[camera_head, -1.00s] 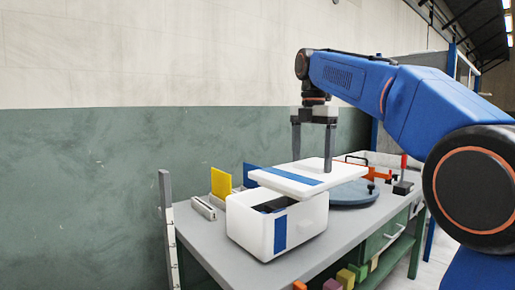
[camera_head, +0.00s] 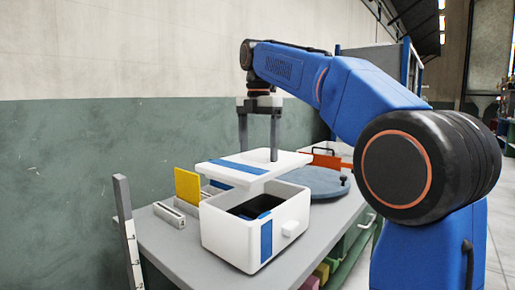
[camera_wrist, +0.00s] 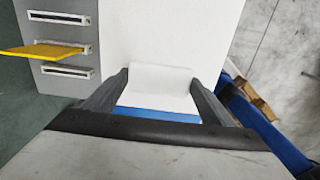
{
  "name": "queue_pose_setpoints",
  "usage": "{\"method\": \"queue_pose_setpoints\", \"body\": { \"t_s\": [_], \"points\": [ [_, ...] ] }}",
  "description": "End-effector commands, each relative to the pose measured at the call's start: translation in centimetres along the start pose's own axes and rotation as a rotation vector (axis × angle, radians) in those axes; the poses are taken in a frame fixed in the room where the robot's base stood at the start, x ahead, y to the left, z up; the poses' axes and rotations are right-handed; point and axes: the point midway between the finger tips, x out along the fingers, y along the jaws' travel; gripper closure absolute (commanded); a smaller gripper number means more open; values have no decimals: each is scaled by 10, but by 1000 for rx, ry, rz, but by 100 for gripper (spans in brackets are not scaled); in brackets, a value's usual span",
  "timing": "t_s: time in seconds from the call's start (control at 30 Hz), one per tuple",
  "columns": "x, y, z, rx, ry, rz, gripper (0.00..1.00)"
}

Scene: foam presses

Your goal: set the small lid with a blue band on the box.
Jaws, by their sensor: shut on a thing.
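The white box (camera_head: 230,239) stands open on the grey bench, with a blue band (camera_head: 266,241) down its near corner and a small white knob on its right side. Its dark inside shows in part, with something blue in it. The white lid with a blue band (camera_head: 285,160) hangs level above the back left part of the box, apart from it at the front. My gripper (camera_head: 259,158) is shut on the lid from above. In the wrist view the lid (camera_wrist: 161,83) sits between both fingers, its blue band towards the palm.
A yellow plate (camera_head: 187,187) stands in a slotted grey holder left of the box. A round blue-grey disc (camera_head: 322,184) lies behind right, with an orange part (camera_head: 322,160) beyond it. A grey post (camera_head: 126,220) rises at the bench's left end. The front left bench top is clear.

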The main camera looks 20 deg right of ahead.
Motion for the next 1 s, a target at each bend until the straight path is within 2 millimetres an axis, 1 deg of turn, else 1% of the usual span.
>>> {"method": "queue_pose_setpoints", "body": {
  "t_s": [0.17,1.0],
  "points": [
    [8,0,0,0,0,0,44],
    [63,0,0,0,0,0,44]
  ]
}}
